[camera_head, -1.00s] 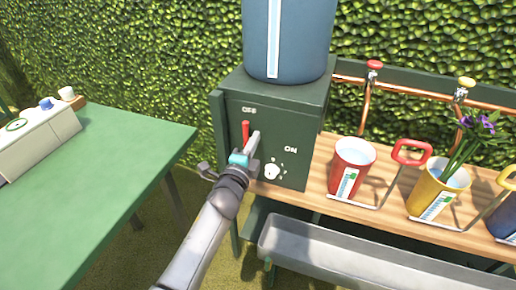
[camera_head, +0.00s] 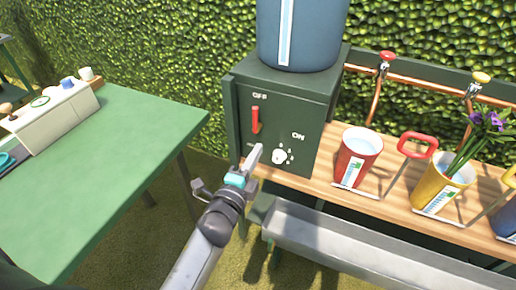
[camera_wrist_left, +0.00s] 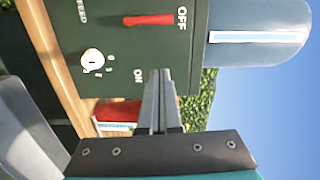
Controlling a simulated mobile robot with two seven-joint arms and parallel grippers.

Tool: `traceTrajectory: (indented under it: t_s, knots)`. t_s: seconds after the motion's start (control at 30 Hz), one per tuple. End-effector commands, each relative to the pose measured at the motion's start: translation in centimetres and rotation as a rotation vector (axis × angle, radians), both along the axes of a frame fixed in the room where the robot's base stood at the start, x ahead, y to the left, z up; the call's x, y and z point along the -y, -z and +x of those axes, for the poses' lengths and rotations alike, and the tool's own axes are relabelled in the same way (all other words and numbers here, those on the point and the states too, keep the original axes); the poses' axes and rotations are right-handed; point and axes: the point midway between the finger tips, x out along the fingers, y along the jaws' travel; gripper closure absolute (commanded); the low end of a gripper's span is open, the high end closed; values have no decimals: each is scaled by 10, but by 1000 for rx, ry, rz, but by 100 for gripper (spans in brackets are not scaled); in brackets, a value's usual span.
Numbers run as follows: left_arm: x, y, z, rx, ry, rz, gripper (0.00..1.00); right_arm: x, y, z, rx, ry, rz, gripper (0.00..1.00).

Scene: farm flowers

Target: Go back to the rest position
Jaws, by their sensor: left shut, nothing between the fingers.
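My left gripper (camera_head: 254,158) is shut and empty in front of the lower part of the dark green control box (camera_head: 312,105). It also shows in the left wrist view (camera_wrist_left: 160,75), with its fingers together. The box carries a red lever (camera_head: 255,120) below the word OFF and a white knob (camera_head: 282,157) near the word ON. The lever and knob also appear in the wrist view, turned sideways. I cannot tell for certain whether the fingertips touch the box; they look apart from it. My right gripper is out of view.
A blue tank (camera_head: 303,35) stands on the box. A wooden shelf (camera_head: 385,205) holds a red cup (camera_head: 357,158), a yellow cup (camera_head: 440,187) with purple flowers (camera_head: 490,122) and a blue cup. A grey trough (camera_head: 350,247) lies below. A green table (camera_head: 120,150) stands left.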

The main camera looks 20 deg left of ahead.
Motion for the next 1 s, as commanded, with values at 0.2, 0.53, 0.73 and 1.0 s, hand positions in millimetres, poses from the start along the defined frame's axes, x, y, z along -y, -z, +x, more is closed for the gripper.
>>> traceTrajectory:
  t_s: [0.2,0.53,0.73,1.0]
  knots:
    - [0,0,0,0,0,0,100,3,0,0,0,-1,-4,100]
    - [1,14,-1,-32,2,-32,100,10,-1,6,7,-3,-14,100]
    - [8,116,-23,-261,-21,-266,100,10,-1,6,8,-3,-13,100]
    - [9,289,-124,-692,-227,-672,100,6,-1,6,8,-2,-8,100]
